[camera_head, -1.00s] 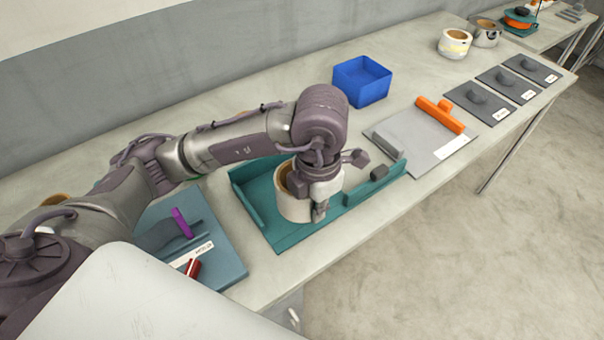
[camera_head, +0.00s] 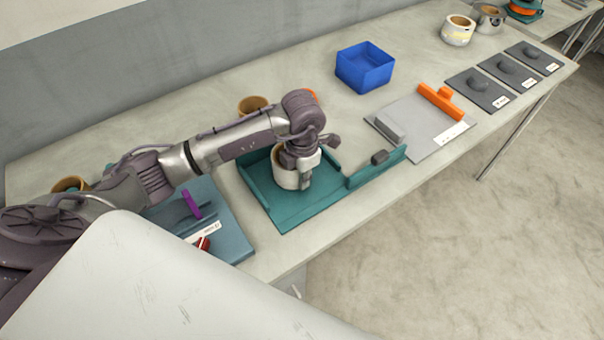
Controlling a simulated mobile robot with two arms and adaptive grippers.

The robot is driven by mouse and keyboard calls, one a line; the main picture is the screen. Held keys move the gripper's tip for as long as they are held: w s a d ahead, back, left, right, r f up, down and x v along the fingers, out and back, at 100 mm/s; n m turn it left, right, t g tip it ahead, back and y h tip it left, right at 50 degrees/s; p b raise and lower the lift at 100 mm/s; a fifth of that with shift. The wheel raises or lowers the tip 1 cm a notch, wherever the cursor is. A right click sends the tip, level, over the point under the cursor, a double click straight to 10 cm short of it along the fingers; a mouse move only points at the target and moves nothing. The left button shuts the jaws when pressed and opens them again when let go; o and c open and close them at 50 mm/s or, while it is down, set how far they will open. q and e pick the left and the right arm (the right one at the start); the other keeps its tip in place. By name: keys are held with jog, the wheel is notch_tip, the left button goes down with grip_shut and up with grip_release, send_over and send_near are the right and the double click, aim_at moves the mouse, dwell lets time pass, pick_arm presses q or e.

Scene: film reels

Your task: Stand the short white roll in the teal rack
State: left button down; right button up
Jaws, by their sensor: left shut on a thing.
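The short white roll (camera_head: 283,178), with a brown core, is upright over the floor of the teal rack (camera_head: 305,211), toward its back left part. My left gripper (camera_head: 303,175) comes down from above and is shut on the near right wall of the roll, with one finger outside it. The other finger is hidden. I cannot tell whether the roll's bottom touches the rack floor. The rack has a raised wall at the left and a low front right wall with a dark block. My right gripper is not in view.
A blue-grey board with a purple handle (camera_head: 191,205) is at left. A brown-cored roll (camera_head: 252,104) stands behind my arm. Dark plates (camera_head: 481,88) lie far right.

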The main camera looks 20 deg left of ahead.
pick_arm(q)
jog(key=shift+f, duration=0.2)
jog(key=c, duration=1.2)
grip_release()
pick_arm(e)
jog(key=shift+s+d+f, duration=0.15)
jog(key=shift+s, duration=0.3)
pick_arm(q)
jog(key=shift+r, duration=0.1)
